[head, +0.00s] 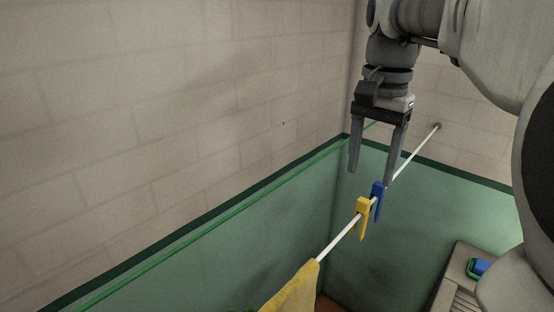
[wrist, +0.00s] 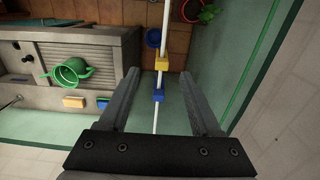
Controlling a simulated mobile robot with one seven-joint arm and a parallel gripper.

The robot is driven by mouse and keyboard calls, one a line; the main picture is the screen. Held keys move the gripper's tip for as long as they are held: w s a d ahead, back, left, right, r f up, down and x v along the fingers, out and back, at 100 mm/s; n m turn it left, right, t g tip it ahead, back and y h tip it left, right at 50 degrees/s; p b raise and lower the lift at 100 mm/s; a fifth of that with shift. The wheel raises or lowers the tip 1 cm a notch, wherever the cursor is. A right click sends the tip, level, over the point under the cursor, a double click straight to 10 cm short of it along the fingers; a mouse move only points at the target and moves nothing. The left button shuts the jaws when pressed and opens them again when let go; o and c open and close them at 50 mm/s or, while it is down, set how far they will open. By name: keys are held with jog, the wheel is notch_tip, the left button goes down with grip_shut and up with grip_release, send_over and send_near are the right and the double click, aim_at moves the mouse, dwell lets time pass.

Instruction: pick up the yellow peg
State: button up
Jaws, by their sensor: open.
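The yellow peg (head: 361,217) is clipped on a white line (head: 340,241) that runs up to the wall. In the wrist view the yellow peg (wrist: 162,63) lies beyond the fingertips, near the middle. A blue peg (head: 377,196) is on the same line close to it, and shows in the wrist view (wrist: 159,95) between the fingers. My gripper (head: 371,176) points down with its fingers apart and empty. In the head view it appears above the pegs, with one finger beside the blue peg; whether they touch I cannot tell.
A yellow cloth (head: 292,290) hangs on the line nearer the head camera. A green line (head: 215,215) runs along the wall. In the wrist view, a sink unit (wrist: 85,45) with a green watering can (wrist: 70,72) stands left, and a potted plant (wrist: 197,11) is at the top.

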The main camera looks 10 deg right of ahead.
aim_at(362, 211)
notch_tip(362, 211, down, 6)
jog(key=shift+f, duration=0.25)
jog(key=shift+w+d+f, duration=0.1)
jog(key=shift+w+f, duration=0.1)
jog(key=shift+f, duration=0.7)
jog(key=shift+w+d+f, duration=0.15)
jog(key=shift+f, duration=0.7)
jog(key=shift+w+d+f, duration=0.1)
jog(key=shift+w+f, duration=0.1)
jog(key=shift+f, duration=0.7)
grip_shut()
